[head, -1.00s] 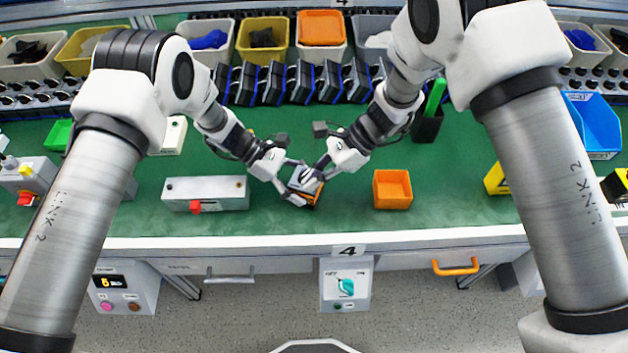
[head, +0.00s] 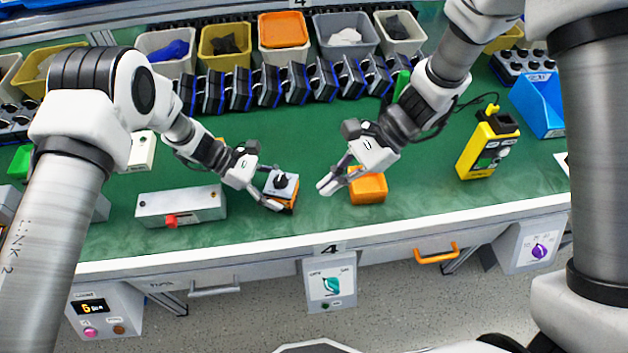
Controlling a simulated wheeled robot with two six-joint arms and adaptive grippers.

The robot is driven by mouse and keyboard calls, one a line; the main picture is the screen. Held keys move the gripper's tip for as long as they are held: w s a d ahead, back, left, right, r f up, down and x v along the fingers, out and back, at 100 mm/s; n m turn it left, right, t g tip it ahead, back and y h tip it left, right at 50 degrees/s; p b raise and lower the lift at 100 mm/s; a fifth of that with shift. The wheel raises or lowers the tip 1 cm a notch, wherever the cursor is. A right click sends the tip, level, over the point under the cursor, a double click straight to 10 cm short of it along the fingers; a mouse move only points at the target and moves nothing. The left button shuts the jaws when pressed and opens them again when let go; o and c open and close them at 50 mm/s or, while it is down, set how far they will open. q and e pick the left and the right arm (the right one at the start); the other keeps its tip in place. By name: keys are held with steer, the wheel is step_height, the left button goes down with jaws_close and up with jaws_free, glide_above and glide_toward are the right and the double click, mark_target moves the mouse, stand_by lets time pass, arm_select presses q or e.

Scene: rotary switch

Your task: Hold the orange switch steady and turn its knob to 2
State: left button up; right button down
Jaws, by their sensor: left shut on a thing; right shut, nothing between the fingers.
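The orange switch (head: 290,206) is on the green table near its front edge, with a light grey top face and a black knob (head: 281,181) on it. The knob's pointer and the numbers are too small to read. My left gripper (head: 276,189) is shut on the switch, with one finger at its far side and one at its near side. My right gripper (head: 326,187) is shut and empty, to the right of the switch and apart from it.
An orange box (head: 368,188) sits right beside my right gripper. A grey box with a red button (head: 181,205) lies left of the switch. A yellow device (head: 487,146) stands at the right. Bins and several black devices line the back.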

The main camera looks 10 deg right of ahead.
arm_select(q)
steer(key=shift+a, duration=0.2)
steer(key=shift+d, duration=0.1)
arm_select(e)
steer(key=w+d+m+t+y, duration=0.2)
steer(key=m+t+y, duration=0.2)
steer(key=m+t, duration=0.15)
arm_select(q)
steer(key=shift+d, duration=0.25)
arm_select(e)
steer(key=m+t, duration=0.2)
steer(key=m, duration=0.1)
glide_toward(281, 195)
arm_select(q)
steer(key=shift+a, duration=0.15)
arm_select(e)
steer(key=w+a, duration=0.1)
steer(key=a, duration=0.1)
steer(key=w+a, duration=0.2)
steer(key=shift+w+a, duration=0.2)
steer(key=shift+a, duration=0.15)
steer(key=shift+w+a+r, duration=0.1)
steer(key=shift+w+a, duration=0.15)
steer(key=shift+a, duration=0.25)
steer(key=shift+s+a, duration=0.15)
steer(key=shift+a, duration=0.65)
steer(key=shift+s+a, duration=0.1)
steer(key=shift+a, duration=0.65)
